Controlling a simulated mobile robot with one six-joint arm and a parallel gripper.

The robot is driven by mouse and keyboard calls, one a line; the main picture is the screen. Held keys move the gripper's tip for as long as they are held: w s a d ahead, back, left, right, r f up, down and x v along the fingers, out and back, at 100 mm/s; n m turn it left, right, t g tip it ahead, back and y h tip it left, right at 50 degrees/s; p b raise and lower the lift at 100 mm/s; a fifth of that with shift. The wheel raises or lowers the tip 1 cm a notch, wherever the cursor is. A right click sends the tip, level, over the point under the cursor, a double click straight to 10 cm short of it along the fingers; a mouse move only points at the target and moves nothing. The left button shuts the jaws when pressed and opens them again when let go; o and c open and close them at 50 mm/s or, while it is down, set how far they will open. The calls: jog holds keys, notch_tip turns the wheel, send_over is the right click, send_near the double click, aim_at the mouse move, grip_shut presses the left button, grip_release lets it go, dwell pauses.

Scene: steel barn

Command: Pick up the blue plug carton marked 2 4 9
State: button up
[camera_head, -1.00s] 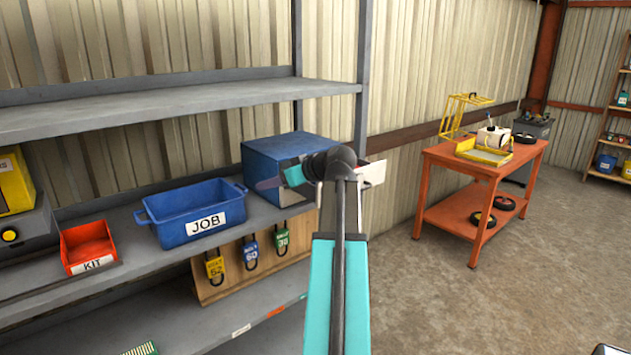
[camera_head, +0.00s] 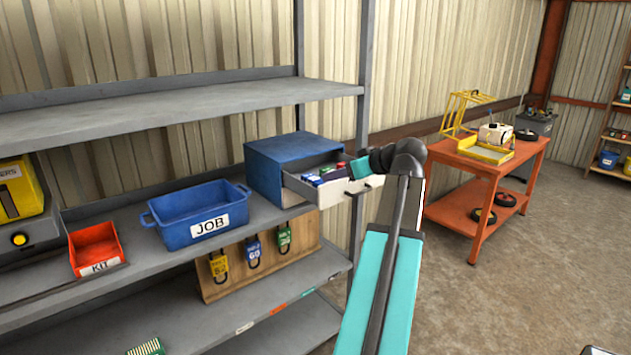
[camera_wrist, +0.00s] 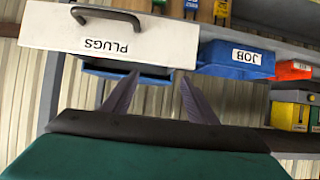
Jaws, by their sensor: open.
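The blue cabinet (camera_head: 278,165) on the middle shelf has its white-fronted drawer (camera_head: 331,192) pulled open. Several small cartons, some blue, some red or green, lie in the drawer. Blue cartons (camera_head: 309,178) show near its front, but their markings are too small to read, so I cannot tell which is 2 4 9. My gripper (camera_wrist: 158,85) is open and empty. In the wrist view, the drawer front (camera_wrist: 65,28), marked PLUGS, appears upside down beyond the fingers. In the head view my gripper is beside the drawer's right end. The wrist view hides the drawer's contents.
A blue JOB bin (camera_head: 198,212) and a red KIT bin (camera_head: 96,247) stand left of the cabinet. Padlocks hang on a wooden board (camera_head: 217,288) below. A grey post (camera_head: 364,100) rises behind the drawer. An orange cart (camera_head: 452,213) stands right, with open floor before it.

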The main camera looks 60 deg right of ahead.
jog(key=shift+s+d, duration=0.25)
jog(key=shift+s, duration=0.15)
jog(key=p, duration=0.2)
send_near(317, 179)
jog(key=shift+a+x, duration=0.2)
jog(key=shift+x, duration=0.75)
jog(key=shift+a+x, duration=0.15)
jog(key=shift+x, duration=0.85)
jog(key=shift+w, duration=0.15)
jog(key=shift+w+d+f+p, duration=0.2)
jog(key=shift+w+d+p, duration=0.1)
jog(key=shift+w+p, duration=0.2)
jog(key=p+x, duration=0.1)
jog(key=x, duration=0.1)
jog(key=shift+w+d+f, duration=0.15)
jog(key=shift+w+d, duration=0.1)
jog(key=shift+w+d+f+p, duration=0.15)
jog(key=shift+w+f+p, duration=0.2)
jog(key=shift+w, duration=0.15)
jog(key=c, duration=1.2)
